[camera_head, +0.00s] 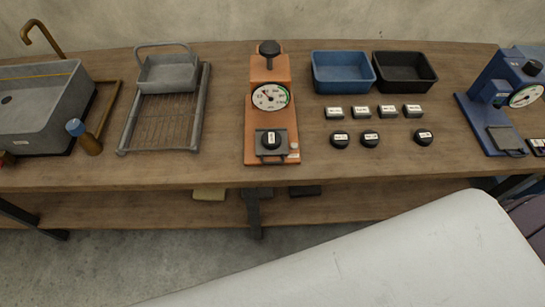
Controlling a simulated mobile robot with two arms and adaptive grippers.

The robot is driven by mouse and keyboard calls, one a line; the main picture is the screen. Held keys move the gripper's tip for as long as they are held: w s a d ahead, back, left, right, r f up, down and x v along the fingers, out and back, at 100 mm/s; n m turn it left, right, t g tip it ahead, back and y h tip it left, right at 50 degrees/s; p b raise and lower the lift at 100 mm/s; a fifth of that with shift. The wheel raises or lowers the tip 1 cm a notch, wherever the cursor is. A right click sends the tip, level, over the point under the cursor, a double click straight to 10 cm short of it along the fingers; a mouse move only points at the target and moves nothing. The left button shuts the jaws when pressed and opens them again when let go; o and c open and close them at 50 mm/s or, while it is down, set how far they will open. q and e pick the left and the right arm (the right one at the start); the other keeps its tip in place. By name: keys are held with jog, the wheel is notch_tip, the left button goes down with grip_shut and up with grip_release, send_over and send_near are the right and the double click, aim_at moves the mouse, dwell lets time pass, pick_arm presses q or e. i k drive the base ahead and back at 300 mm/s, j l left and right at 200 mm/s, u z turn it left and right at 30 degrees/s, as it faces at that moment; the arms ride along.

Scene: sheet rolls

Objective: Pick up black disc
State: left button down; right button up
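Two black discs with white labels, a left one (340,140) and a middle one (370,140), lie side by side on the wooden table (225,110). A third black disc (423,136) lies further right, apart from them. Another black disc-like piece (271,140) with a label sits on the small plate at the front of the orange dial device (258,125). The labels are too small to read. Neither of my grippers is in the head view.
Several labelled black-and-white blocks (361,112) stand behind the discs. Blue (341,84) and black (405,85) bins are behind those. A blue dial device (490,105) stands right. A rack (163,150), sink (40,125) and brown bottle (88,143) are left. A large white surface (400,260) fills the lower right.

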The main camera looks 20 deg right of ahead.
aim_at(271, 139)
jog(key=i+j, duration=0.1)
jog(key=j, duration=0.35)
jog(key=j+z, duration=0.1)
jog(key=z, duration=0.3)
jog(key=j+z, duration=0.15)
jog(key=z, duration=0.3)
jog(key=j+z, duration=0.1)
jog(key=z, duration=0.3)
jog(key=j+z, duration=0.1)
jog(key=z, duration=0.3)
